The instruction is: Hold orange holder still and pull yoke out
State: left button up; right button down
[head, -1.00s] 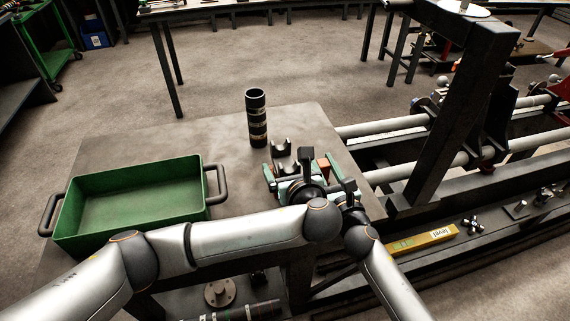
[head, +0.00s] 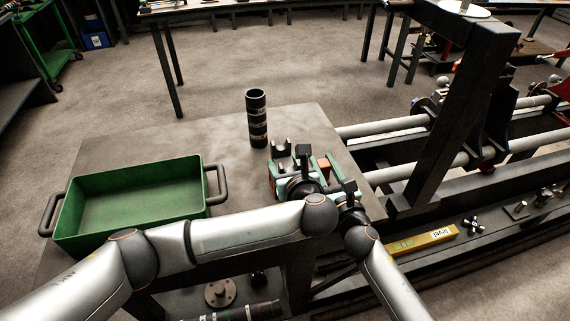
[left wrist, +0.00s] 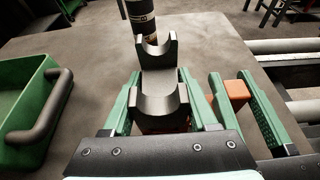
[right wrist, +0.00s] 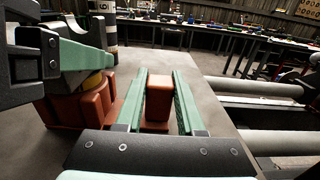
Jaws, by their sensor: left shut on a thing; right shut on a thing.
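The dark grey yoke (left wrist: 157,65), with a U-shaped fork, stands upright between the green fingers of my left gripper (left wrist: 160,88), which is shut on it. It also shows in the head view (head: 281,149). The orange holder (right wrist: 68,108) lies on the table below the yoke, with a yellowish ring on top. My right gripper (right wrist: 161,82) is shut on the holder's raised orange block (right wrist: 158,99). The yoke's lower end is hidden by my left gripper, so I cannot tell how deep it sits in the holder.
A green bin (head: 66,219) with dark handles stands at the table's left. A dark banded cylinder (head: 257,130) stands behind the holder. Steel rails and a dark upright frame (head: 460,120) are on the right. The table's back left is clear.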

pick_arm(q)
jog(key=shift+f, duration=0.2)
grip_shut()
jog(key=shift+s, duration=0.1)
jog(key=shift+o, duration=1.3)
grip_release()
jog(key=shift+f, duration=0.1)
grip_shut()
jog(key=shift+d+r, duration=0.1)
jog(key=shift+r, duration=0.2)
